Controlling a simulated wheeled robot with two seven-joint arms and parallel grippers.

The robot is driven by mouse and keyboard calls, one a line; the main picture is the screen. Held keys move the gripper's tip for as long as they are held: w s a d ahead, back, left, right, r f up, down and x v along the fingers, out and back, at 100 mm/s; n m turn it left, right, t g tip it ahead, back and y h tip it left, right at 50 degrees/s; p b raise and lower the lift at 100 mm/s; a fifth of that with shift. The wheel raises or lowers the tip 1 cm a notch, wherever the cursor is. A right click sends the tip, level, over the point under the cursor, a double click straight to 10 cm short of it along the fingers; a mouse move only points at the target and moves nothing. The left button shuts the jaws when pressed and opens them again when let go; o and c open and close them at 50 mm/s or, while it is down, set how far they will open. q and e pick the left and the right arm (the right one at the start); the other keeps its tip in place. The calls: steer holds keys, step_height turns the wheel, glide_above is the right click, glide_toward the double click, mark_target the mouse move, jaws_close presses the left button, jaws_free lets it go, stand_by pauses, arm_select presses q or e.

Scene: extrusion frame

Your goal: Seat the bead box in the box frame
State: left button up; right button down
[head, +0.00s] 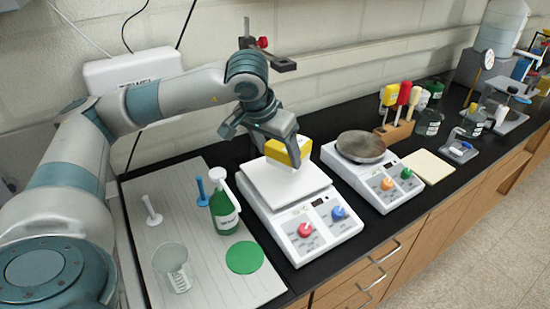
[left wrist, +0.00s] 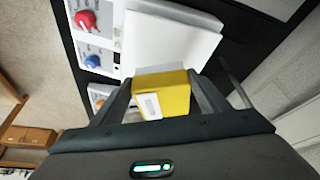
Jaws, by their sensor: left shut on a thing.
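My left gripper (head: 288,156) is shut on a yellow box with a white label (head: 283,150), likely the bead box. In the left wrist view the yellow box (left wrist: 162,92) sits between the two fingers, its label facing the camera. The box is over the white square plate (head: 270,186) of the nearer scale. Whether it touches the plate I cannot tell. I cannot make out a box frame in either view. My right gripper is not in view.
A second scale with a round metal pan (head: 361,147) stands to the right. A green bottle (head: 223,207), a glass beaker (head: 172,266) and a green disc (head: 245,257) are on the pale mat (head: 205,275). A cream pad (head: 426,166) lies right of the second scale.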

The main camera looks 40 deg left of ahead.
mark_target(275, 164)
arm_select(q)
steer(key=shift+w+a+f, duration=0.15)
steer(key=shift+a+f, duration=0.15)
steer(key=shift+a, duration=0.25)
steer(key=shift+f, duration=0.1)
steer(key=shift+f+p, duration=0.5)
steer(key=shift+p, duration=0.05)
step_height(275, 164, down, 2)
steer(key=shift+f+p, duration=0.1)
steer(key=shift+p, duration=0.45)
steer(key=shift+f, duration=0.35)
